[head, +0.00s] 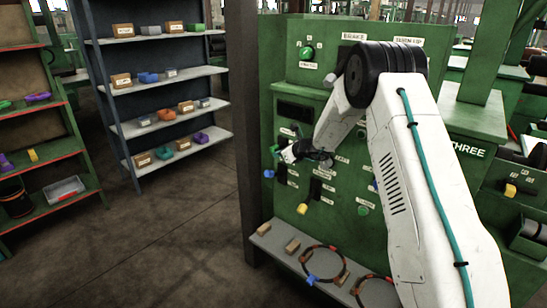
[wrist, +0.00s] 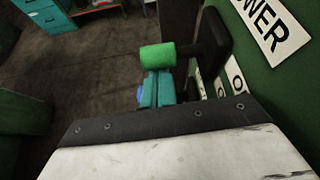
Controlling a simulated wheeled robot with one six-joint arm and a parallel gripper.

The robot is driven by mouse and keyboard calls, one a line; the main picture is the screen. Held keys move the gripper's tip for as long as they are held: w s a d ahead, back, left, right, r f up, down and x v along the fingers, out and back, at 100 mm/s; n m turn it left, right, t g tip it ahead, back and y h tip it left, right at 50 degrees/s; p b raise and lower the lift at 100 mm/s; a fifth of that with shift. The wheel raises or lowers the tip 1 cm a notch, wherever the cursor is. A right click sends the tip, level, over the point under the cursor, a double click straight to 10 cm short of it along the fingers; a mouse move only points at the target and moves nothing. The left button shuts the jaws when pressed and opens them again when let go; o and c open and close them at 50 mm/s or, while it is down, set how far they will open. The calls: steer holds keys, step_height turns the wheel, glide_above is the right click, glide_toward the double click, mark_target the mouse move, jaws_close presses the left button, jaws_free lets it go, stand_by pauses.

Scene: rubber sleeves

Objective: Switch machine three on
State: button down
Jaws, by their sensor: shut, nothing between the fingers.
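The green machine (head: 345,110) has a "THREE" label (head: 468,150) at its right. A switch with a green knob (head: 275,149) sticks out at the left of its front panel. In the wrist view the green knob (wrist: 170,55) is on a black mount (wrist: 213,38) beside a label ending "WER" (wrist: 272,22). My gripper (head: 286,156) is at this switch. Its teal fingers (wrist: 157,88) are shut and empty, right up at the knob in the picture. I cannot tell whether they touch it. Part of the panel is hidden behind my arm.
A blue knob (head: 268,173) and a yellow knob (head: 302,208) are lower on the panel. A green lamp or button (head: 307,53) is above. A ledge (head: 290,262) with rings and small blocks runs below. Shelves (head: 150,90) stand left; the floor (head: 170,225) between is clear.

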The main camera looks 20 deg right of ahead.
steer(key=shift+r, duration=0.9)
steer(key=shift+w+r, duration=0.15)
steer(key=shift+r, duration=0.55)
glide_toward(276, 146)
steer(key=shift+a+f, duration=0.2)
steer(key=shift+f, duration=0.55)
